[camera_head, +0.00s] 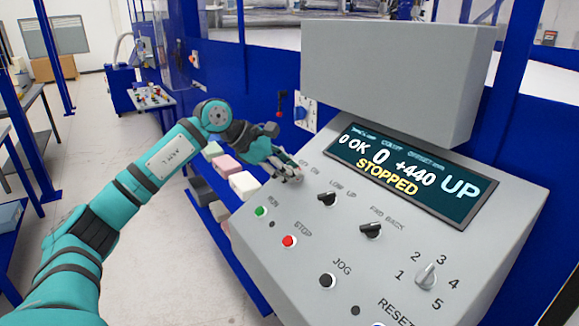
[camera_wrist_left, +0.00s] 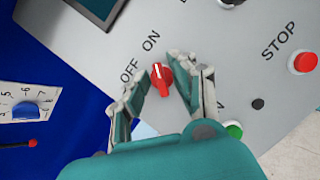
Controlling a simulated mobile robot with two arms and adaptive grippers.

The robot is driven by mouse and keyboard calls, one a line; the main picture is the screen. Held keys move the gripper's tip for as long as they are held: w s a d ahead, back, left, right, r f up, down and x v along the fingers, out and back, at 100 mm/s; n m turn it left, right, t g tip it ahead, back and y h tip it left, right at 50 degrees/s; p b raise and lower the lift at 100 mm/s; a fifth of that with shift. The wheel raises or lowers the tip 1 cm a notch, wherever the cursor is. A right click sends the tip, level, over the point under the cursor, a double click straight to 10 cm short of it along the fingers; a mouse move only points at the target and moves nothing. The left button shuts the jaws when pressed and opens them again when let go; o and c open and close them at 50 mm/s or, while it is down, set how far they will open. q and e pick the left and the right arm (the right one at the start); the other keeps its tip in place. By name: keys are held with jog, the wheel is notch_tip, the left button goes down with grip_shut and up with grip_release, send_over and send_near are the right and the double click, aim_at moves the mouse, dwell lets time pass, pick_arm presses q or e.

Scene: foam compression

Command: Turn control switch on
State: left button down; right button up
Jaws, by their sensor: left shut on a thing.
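The control switch is a small red knob (camera_wrist_left: 161,77) with a white mark, on the grey panel beside the OFF and ON labels. In the left wrist view its mark points up, closer to ON than to OFF. My left gripper (camera_wrist_left: 160,88) has one finger on each side of the knob and is shut on it. In the head view my left gripper (camera_head: 289,172) is at the panel's upper left and hides the knob. My right gripper is not in view.
The panel (camera_head: 330,255) also carries a green button (camera_head: 261,211), a red stop button (camera_head: 289,241), black selector knobs (camera_head: 327,199) and a numbered dial (camera_head: 426,274). The display (camera_head: 408,177) reads STOPPED. Foam blocks (camera_head: 244,184) lie left of the panel.

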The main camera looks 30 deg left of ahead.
pick_arm(q)
jog(key=shift+m, duration=0.4)
jog(key=c, duration=1.4)
grip_release()
jog(key=shift+w, duration=0.1)
jog(key=v, duration=1.2)
jog(key=shift+w+a+r, duration=0.1)
jog(key=shift+w+r, duration=0.05)
